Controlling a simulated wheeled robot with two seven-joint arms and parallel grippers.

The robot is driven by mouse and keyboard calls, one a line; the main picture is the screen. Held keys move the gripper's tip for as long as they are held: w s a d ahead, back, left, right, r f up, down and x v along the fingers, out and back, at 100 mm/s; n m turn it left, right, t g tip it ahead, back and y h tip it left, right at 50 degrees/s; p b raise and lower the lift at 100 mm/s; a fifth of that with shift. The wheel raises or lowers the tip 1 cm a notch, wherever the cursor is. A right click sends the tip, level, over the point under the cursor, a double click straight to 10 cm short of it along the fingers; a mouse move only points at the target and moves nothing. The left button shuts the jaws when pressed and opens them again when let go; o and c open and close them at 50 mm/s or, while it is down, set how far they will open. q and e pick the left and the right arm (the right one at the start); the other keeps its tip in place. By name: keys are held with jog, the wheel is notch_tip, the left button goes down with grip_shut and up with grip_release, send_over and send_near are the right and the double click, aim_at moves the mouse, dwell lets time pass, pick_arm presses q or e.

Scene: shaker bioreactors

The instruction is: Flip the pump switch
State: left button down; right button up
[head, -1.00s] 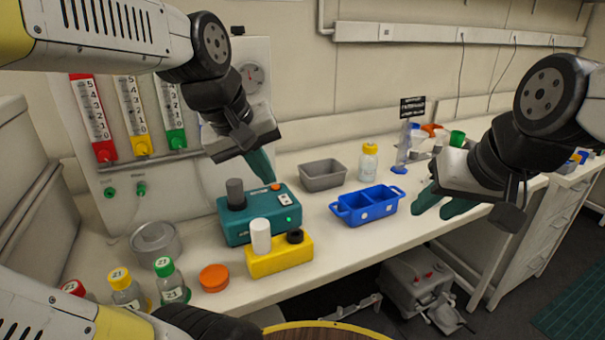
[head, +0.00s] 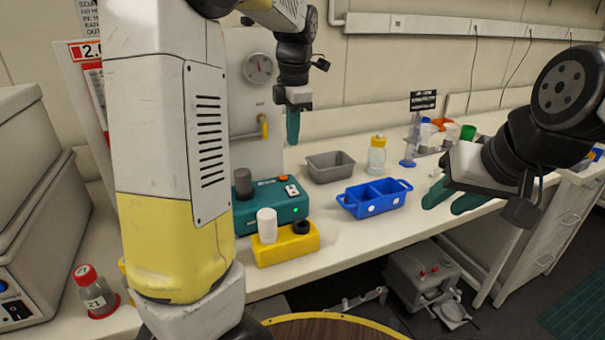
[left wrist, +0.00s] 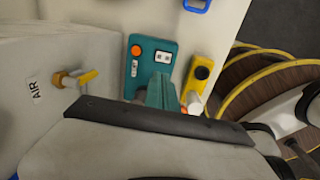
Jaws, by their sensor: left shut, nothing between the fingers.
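The pump is a teal box (head: 277,208) on the bench with a grey cylinder, an orange button (head: 283,179), a small white switch panel (head: 292,190) and a lit green light. It also shows in the left wrist view (left wrist: 150,62), with the white switch panel (left wrist: 163,57) beside the orange button (left wrist: 136,50). The switch position is too small to tell. My left gripper (head: 293,138) is shut and empty, fingers down, appearing above and behind the pump. Its fingers (left wrist: 160,90) overlap part of the pump in the wrist view. My right gripper (head: 452,200) is open and empty at the right.
A yellow block (head: 285,246) with a white cylinder stands in front of the pump. A grey tray (head: 330,167), a blue caddy (head: 374,198) and a yellow-capped bottle (head: 376,155) stand to the right. A yellow-handled air valve (head: 263,127) is on the back panel.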

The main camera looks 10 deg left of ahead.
aim_at(291, 188)
pick_arm(q)
jog(key=shift+w, duration=0.1)
dwell(0.3)
jog(key=f, duration=0.4)
jog(key=w+f, duration=0.1)
jog(key=f, duration=0.4)
jog(key=a+f, duration=0.1)
jog(key=f, duration=0.4)
jog(key=shift+w, duration=0.15)
